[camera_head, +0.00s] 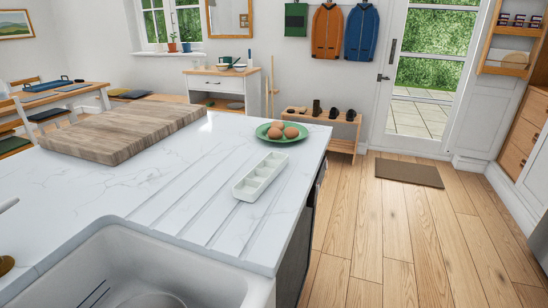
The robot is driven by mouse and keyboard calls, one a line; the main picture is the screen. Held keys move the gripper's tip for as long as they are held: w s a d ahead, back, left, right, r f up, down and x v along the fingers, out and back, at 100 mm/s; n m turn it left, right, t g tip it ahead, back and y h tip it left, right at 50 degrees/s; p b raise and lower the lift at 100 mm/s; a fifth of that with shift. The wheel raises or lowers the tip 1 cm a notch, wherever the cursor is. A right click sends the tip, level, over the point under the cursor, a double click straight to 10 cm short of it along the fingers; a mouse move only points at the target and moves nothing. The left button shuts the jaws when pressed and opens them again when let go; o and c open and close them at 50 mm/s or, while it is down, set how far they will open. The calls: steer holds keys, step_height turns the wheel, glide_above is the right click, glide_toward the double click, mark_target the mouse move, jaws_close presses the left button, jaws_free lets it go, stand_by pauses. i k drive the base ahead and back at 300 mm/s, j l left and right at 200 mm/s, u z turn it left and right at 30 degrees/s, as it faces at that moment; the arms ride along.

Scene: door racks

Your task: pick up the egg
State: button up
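Brown eggs (291,132) sit close together on a green plate (266,137); I make out three. The plate lies on the white marble counter (190,150), near its far right edge. The eggs appear to touch or nearly touch each other. My gripper is not in view.
A white tray with empty compartments (262,177) lies on the counter in front of the plate. A thick wooden board (125,133) is at the left. A white sink (135,270) is at the near left. The counter between board and plate is clear. Wooden floor (400,220) lies open at the right.

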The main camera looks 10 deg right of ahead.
mark_target(289, 132)
steer(key=i+l+u, duration=0.15)
steer(key=i+l, duration=0.95)
steer(key=l, duration=0.15)
